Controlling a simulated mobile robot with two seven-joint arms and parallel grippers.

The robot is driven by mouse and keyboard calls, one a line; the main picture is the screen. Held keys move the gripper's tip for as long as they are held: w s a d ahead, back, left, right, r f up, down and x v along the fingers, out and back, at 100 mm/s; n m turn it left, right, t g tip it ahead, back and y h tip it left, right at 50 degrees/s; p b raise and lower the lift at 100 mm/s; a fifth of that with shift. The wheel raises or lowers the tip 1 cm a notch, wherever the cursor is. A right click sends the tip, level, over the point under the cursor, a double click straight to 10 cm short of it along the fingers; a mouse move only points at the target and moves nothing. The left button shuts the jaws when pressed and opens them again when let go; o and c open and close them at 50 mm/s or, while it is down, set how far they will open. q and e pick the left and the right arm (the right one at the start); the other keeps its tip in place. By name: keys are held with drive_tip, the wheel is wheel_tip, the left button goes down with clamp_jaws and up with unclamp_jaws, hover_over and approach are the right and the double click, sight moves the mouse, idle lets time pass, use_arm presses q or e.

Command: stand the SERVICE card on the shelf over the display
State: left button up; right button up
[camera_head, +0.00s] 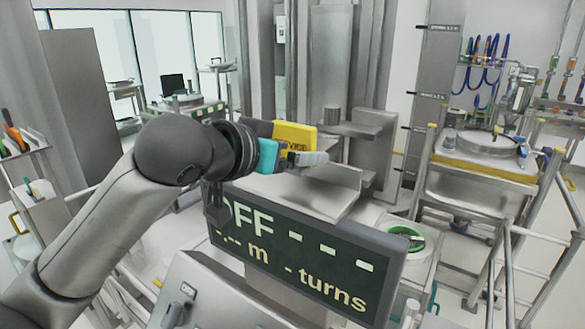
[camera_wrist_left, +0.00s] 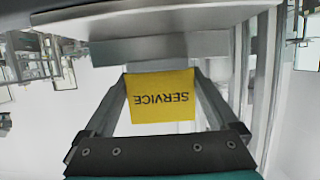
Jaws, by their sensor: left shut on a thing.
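The yellow SERVICE card (camera_head: 297,136) is held by my left gripper (camera_head: 314,157), above the metal shelf. In the left wrist view the card (camera_wrist_left: 160,100) sits between the two fingers of the gripper (camera_wrist_left: 160,76), its lettering upside down in that picture. The fingers are shut on it. The grey shelf (camera_head: 335,203) is a flat plate over the dark display (camera_head: 290,258), which reads OFF and turns. The card looks apart from the shelf. The gripper hides part of the card and the shelf's left end. My right gripper is not in view.
A metal block with a step (camera_head: 362,135) stands behind the shelf. A sloped metal panel with a switch (camera_head: 185,291) is below the display.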

sight(285, 172)
use_arm(q)
drive_tip(key=shift+f, duration=1.55)
drive_tip(key=shift+f, duration=0.1)
drive_tip(key=o, duration=1)
drive_tip(key=shift+o, duration=0.2)
drive_tip(key=shift+s+a+r, duration=0.1)
drive_tip(key=shift+s+r, duration=0.05)
drive_tip(key=shift+r, duration=0.05)
drive_tip(key=b+v, duration=0.1)
drive_tip(key=v, duration=1)
drive_tip(key=shift+s+a, duration=0.15)
drive_tip(key=shift+s, duration=0.1)
